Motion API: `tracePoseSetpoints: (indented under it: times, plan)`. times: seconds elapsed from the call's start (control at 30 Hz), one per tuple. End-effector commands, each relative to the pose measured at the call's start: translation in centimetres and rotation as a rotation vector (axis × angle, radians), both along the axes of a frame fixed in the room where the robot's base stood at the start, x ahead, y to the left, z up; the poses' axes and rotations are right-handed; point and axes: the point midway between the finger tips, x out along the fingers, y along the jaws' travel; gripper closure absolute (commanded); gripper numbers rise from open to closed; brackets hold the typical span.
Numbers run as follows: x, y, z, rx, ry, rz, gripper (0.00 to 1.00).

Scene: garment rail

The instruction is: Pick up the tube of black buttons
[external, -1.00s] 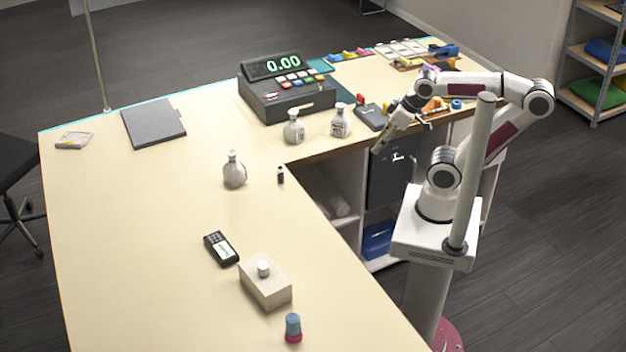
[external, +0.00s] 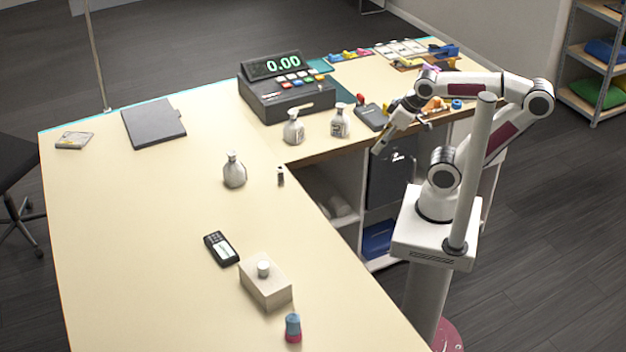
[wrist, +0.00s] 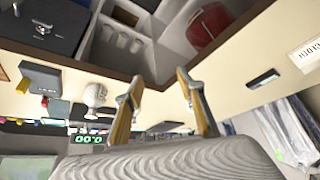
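A small dark tube with a light top (external: 281,176), which looks like the tube of black buttons, stands on the counter near its inner edge, beside a round grey-white bottle. A small dark tube, apparently the same one, shows right of my fingers in the wrist view (wrist: 263,79). The writing on it is too small to read. My gripper (external: 385,146) hangs at the inner edge of the counter, well right of the tube and apart from it. In the wrist view my gripper (wrist: 160,76) has its two fingers spread with nothing between them.
A round bottle (external: 234,170) stands left of the tube. Two labelled bottles (external: 293,128) (external: 340,122) and a cash register (external: 287,97) stand behind. A card reader (external: 221,249), a box (external: 265,281) and a blue-red item (external: 293,328) are nearer. The left counter is largely clear.

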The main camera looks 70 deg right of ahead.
Motion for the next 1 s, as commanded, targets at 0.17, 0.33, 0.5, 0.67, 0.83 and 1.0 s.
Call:
tracePoseSetpoints:
  times: [0.17, 0.33, 0.5, 0.67, 0.83, 1.0]
  plan:
    - [0.0, 0.0, 0.0, -0.001, -0.001, 0.0, 0.61]
    - [1.0, -0.6, 0.0, -0.018, -0.015, -0.009, 0.61]
    - [3.6, -2.3, 0.1, -0.07, -0.056, -0.025, 0.61]
    - [7.2, -4.4, 0.3, -0.14, -0.119, -0.034, 0.61]
    - [11.3, -6.4, 0.5, -0.21, -0.192, -0.019, 0.61]
    - [15.1, -7.7, 0.4, -0.264, -0.263, 0.02, 0.61]
